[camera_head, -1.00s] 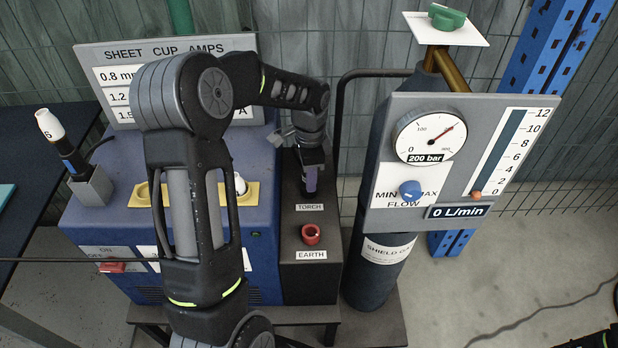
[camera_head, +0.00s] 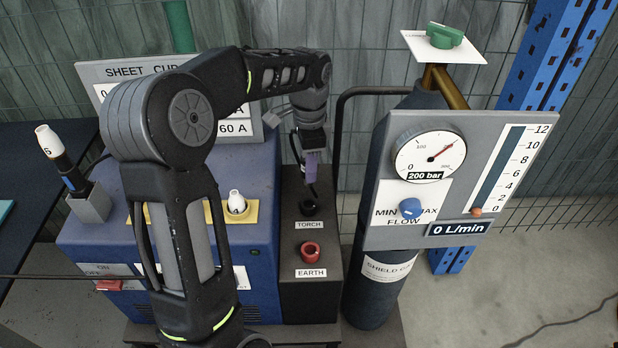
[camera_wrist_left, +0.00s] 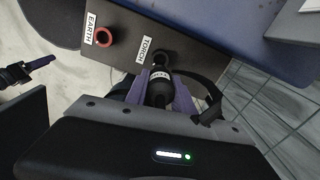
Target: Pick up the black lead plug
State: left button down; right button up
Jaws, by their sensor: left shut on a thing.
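My left gripper (camera_head: 311,168) is above the black panel on the front of the blue machine, over the TORCH socket (camera_head: 308,208). In the left wrist view its purple fingers (camera_wrist_left: 160,92) are closed on either side of the black lead plug (camera_wrist_left: 158,90), which has a pale printed label. A black cable runs from the plug to the right there. The plug's end is close to the TORCH socket in that view; I cannot tell whether they touch. What looks like my right gripper (camera_wrist_left: 27,73) is at the left edge of the wrist view, its jaws unclear.
The red EARTH socket (camera_head: 310,252) is below the TORCH label. A gas cylinder (camera_head: 372,295) with a gauge panel (camera_head: 470,160) stands close on the right. The torch (camera_head: 60,158) sits in a holder at the left. A dark tube frame (camera_head: 341,130) rises behind the panel.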

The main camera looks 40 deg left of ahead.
pick_arm(q)
jog(key=shift+r, duration=0.2)
jog(key=shift+r, duration=0.15)
dwell(0.5)
jog(key=shift+r+p, duration=3.15)
jog(key=shift+r, duration=0.4)
